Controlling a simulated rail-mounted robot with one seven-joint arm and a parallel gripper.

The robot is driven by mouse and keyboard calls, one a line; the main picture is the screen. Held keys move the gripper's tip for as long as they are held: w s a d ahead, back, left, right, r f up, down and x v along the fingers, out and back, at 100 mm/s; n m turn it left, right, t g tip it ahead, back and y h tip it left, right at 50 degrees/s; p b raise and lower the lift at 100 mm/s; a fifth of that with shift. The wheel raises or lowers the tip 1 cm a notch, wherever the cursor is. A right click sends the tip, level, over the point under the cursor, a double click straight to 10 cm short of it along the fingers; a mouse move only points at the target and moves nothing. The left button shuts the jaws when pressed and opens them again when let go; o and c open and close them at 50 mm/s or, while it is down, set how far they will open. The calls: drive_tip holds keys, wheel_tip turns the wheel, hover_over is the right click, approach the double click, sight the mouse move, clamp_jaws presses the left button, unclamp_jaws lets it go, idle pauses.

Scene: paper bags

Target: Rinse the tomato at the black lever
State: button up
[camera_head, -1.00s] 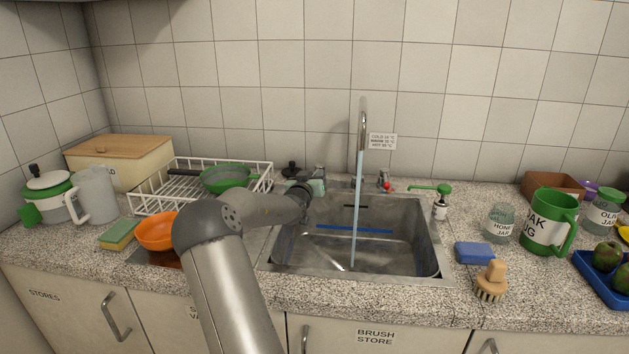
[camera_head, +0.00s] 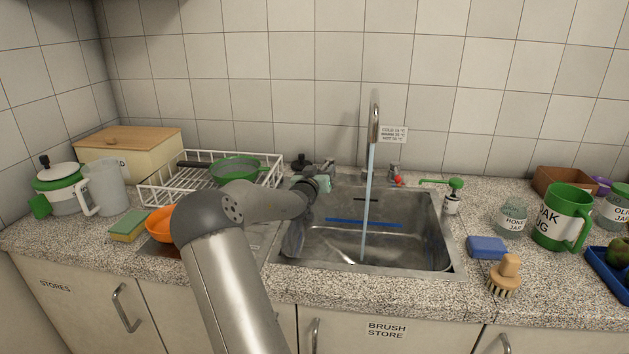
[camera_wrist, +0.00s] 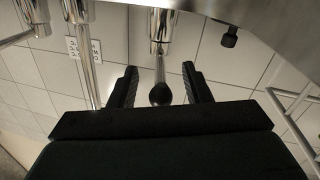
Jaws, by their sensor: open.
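My gripper (camera_wrist: 160,68) is open in the wrist view. Its two dark fingers stand on either side of the black lever (camera_wrist: 160,94), whose rounded knob is on a chrome stem. I cannot tell whether they touch it. In the head view my arm reaches over the left side of the sink (camera_head: 405,258), and its end hides most of the gripper. A stream of water (camera_head: 368,205) runs from the tall chrome spout (camera_head: 374,122) into the sink. A red-tipped lever (camera_head: 398,180) is right of the spout. I see no tomato that I can make out.
A white dish rack (camera_head: 160,196) with a green pan (camera_head: 235,169) and an orange bowl (camera_head: 160,226) are on the left. A green soap pump (camera_head: 453,197), blue sponge (camera_head: 487,247), brush (camera_head: 506,276) and green jug (camera_head: 564,217) are on the right. A wall sign (camera_head: 393,134) hangs behind the spout.

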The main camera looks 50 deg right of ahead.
drive_tip(key=v, duration=1)
drive_tip(key=shift+a+b, duration=0.15)
drive_tip(key=shift+b, duration=0.15)
drive_tip(key=shift+r, duration=0.2)
